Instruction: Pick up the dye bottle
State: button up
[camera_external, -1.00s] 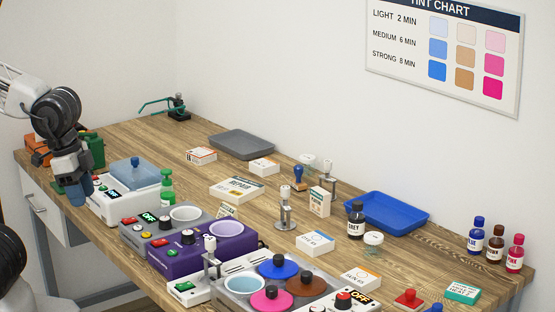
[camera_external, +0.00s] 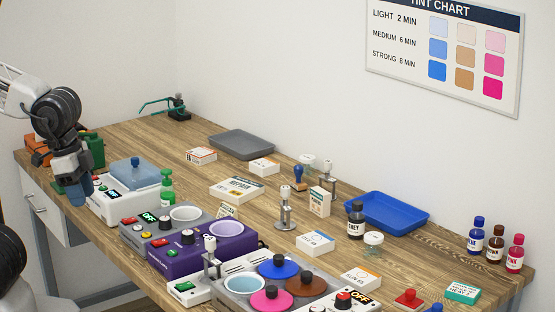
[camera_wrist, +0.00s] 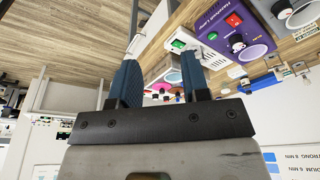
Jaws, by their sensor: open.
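Several dye bottles show in the external view. A blue-labelled bottle (camera_external: 476,238), a brown bottle (camera_external: 495,245) and a pink bottle (camera_external: 515,254) stand upright in a row at the right end of the table. A dark grey bottle (camera_external: 356,221) with a black cap stands apart, beside the blue tray (camera_external: 400,224). My gripper (camera_external: 80,189) is at the far left, near the table's left edge, far from all these bottles. In the wrist view its two blue fingers (camera_wrist: 158,80) are apart with nothing held between them.
A white bath unit (camera_external: 110,208), a grey unit (camera_external: 135,237) and a purple unit (camera_external: 180,262) line the front edge. A palette with coloured lids (camera_external: 312,294) is at front. Boxes and stamps stand mid-table. A grey tray (camera_external: 240,145) lies at the back.

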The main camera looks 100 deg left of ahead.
dwell(0.3)
jog(key=o, duration=0.4)
jog(key=shift+c, duration=0.2)
jog(key=n+t+y, duration=0.2)
jog(key=t+y, duration=0.1)
jog(key=t, duration=0.5)
send_over(357, 220)
jog(key=s+d, duration=0.8)
jog(key=s, duration=0.4)
notch_tip(357, 220, down, 6)
jog(key=w+a+f+t, duration=0.1)
jog(key=w+a+f, duration=0.2)
jog(key=w+a+f+t+h, duration=0.1)
jog(key=w+a+f, duration=0.2)
jog(key=w+a+f+t, duration=0.1)
jog(key=w+a+f, duration=0.2)
jog(key=shift+a+f+m+h, duration=0.3)
jog(key=shift+a+f+m, duration=0.1)
